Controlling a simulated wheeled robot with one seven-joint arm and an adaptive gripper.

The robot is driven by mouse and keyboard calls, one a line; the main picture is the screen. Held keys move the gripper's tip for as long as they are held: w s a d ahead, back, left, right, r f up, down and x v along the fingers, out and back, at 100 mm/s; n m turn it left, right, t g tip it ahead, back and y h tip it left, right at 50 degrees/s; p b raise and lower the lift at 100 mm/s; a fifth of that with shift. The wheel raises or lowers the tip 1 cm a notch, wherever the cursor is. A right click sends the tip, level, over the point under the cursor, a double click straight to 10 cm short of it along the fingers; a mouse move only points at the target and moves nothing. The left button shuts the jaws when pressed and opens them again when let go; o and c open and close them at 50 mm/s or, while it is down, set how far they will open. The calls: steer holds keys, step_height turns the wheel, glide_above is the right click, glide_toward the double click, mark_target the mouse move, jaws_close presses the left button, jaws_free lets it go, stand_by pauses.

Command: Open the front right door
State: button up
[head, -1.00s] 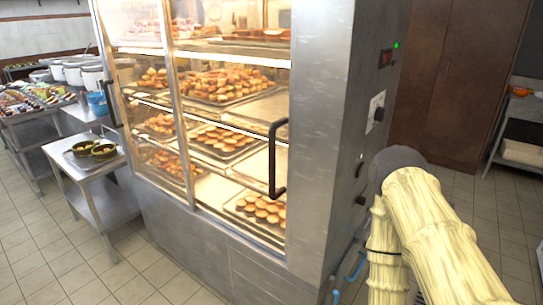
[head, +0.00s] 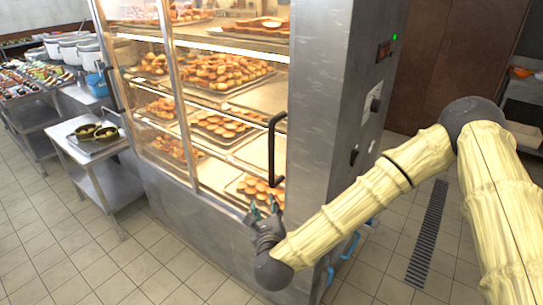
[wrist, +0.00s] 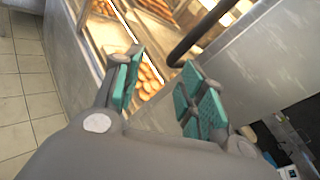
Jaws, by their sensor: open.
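The front right door (head: 215,132) is a glass panel of a metal display cabinet and stands closed. Its dark vertical bar handle (head: 271,150) is at the door's right edge, beside the steel corner post. My gripper (head: 263,208) is open and empty, just below the handle's lower end, with its fingers pointing up. In the wrist view my gripper (wrist: 158,88) shows two teal-padded fingers spread apart. The dark handle (wrist: 197,38) rises beyond the gap between them, nearer the right finger. I see no contact with it.
Trays of buns (head: 228,72) fill the cabinet shelves behind the glass. The left door handle (head: 113,88) is at the cabinet's left. A steel cart (head: 97,150) with dark pots stands at left. Tiled floor is clear in front. A floor drain (head: 428,235) lies at right.

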mark_target(271, 156)
step_height(271, 156, up, 10)
steer(key=w+d+f+m+t+h, duration=0.1)
steer(key=w+m+t+h, duration=0.15)
steer(key=m, duration=0.35)
steer(key=shift+g, duration=0.35)
steer(key=w+p, duration=0.1)
steer(key=w, duration=0.2)
steer(key=w+p, duration=0.2)
steer(key=w, duration=0.1)
steer(key=w+p, duration=0.2)
steer(key=w, duration=0.2)
steer(key=shift+d+r, duration=0.4)
steer(key=shift+w+f, duration=0.15)
steer(key=shift+w, duration=0.4)
steer(key=shift+c, duration=0.5)
jaws_close()
